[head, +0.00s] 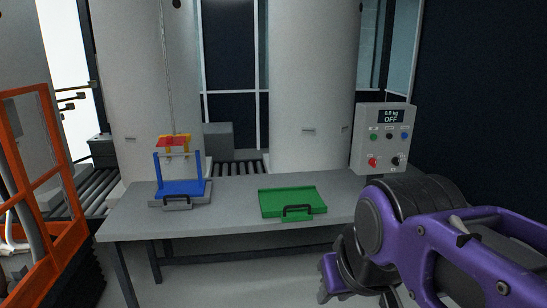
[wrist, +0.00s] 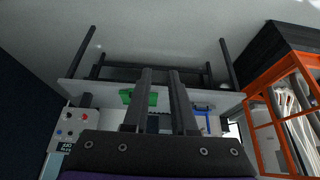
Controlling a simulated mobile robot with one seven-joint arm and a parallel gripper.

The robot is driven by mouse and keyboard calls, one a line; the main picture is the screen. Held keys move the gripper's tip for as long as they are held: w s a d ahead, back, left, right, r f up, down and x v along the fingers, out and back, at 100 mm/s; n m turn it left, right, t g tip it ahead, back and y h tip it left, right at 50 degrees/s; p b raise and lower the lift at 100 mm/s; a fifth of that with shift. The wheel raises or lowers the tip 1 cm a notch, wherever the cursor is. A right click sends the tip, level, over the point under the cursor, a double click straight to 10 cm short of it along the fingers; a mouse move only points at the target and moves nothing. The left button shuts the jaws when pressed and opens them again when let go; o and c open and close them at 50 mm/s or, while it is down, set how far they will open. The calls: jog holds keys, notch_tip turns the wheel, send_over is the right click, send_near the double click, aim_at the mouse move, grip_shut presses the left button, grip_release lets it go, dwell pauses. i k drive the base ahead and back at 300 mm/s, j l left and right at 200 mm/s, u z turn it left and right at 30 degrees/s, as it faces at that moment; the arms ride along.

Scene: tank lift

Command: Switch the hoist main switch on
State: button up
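The hoist control box (head: 362,145) is light grey and stands at the right end of the table. Its display (head: 391,117) reads 0.0 kg and OFF. A black knob (head: 395,161) sits at its lower right, beside a red button (head: 373,162); the labels are too small to read. In the wrist view the box (wrist: 88,122) appears upside down at the left. My gripper (wrist: 162,72) is open and empty, its two dark fingers apart and well clear of the box. In the head view my purple arm is at the lower right, and the fingers cannot be made out.
The grey table (head: 232,190) holds a green tray (head: 275,203) and a blue frame (head: 182,188) with a red and yellow piece (head: 173,142) under a hanging chain. An orange guard frame (head: 62,238) stands left. Large pale tanks and a roller conveyor (head: 88,180) are behind.

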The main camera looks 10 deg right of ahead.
aim_at(372, 162)
jog(key=i+l, duration=0.25)
jog(key=i+l+u, duration=0.15)
jog(key=l, duration=0.2)
jog(key=i+l, duration=0.3)
jog(key=i+l+u, duration=0.1)
jog(key=l, duration=0.3)
jog(key=i+l+u, duration=0.1)
jog(key=i+l, duration=0.4)
jog(key=l, duration=0.2)
jog(key=i+l+u, duration=0.1)
jog(key=l, duration=0.3)
jog(key=i+l+u, duration=0.1)
jog(key=i+l, duration=0.15)
jog(key=k+j+z, duration=0.4)
jog(key=z, duration=0.2)
jog(key=i+l+u, duration=0.1)
jog(key=i+u, duration=0.35)
jog(key=l+u, duration=0.15)
jog(key=l, duration=0.2)
